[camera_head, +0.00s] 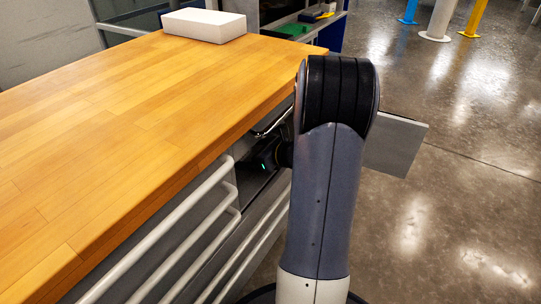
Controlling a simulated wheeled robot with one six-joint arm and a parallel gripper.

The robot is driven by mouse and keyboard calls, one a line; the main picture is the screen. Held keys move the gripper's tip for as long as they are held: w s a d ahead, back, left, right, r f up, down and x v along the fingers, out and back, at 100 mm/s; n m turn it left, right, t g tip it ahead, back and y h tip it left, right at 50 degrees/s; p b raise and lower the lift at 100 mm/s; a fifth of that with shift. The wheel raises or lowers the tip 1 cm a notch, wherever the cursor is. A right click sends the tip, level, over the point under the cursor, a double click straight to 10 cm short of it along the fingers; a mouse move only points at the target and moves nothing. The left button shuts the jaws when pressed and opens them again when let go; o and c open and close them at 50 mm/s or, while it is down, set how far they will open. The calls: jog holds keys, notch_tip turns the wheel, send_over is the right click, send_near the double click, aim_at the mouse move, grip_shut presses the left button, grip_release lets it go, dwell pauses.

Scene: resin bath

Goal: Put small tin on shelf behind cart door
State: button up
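The cart (130,110) has a wooden top and a grey front with white bar handles. A grey panel (395,145), which looks like the cart door standing open, sticks out to the right behind my arm. Beside it is a dark opening under the top's edge. A dark part of my gripper (265,160) with a small green light is at this opening. Its fingers are hidden, so I cannot tell whether it is open or shut. I see no small tin and no shelf surface; the inside is mostly hidden by my arm and the top.
A white box (204,25) lies at the far end of the wooden top. Behind it is a rack with a green item (292,30). Blue, grey and yellow posts (440,20) stand at the back right. The concrete floor (470,190) to the right is clear.

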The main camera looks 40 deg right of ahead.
jog(key=s+d, duration=0.1)
jog(key=s, duration=0.1)
jog(key=s+d+p, duration=0.1)
jog(key=s, duration=0.1)
jog(key=s+d+p, duration=0.1)
jog(key=s, duration=0.2)
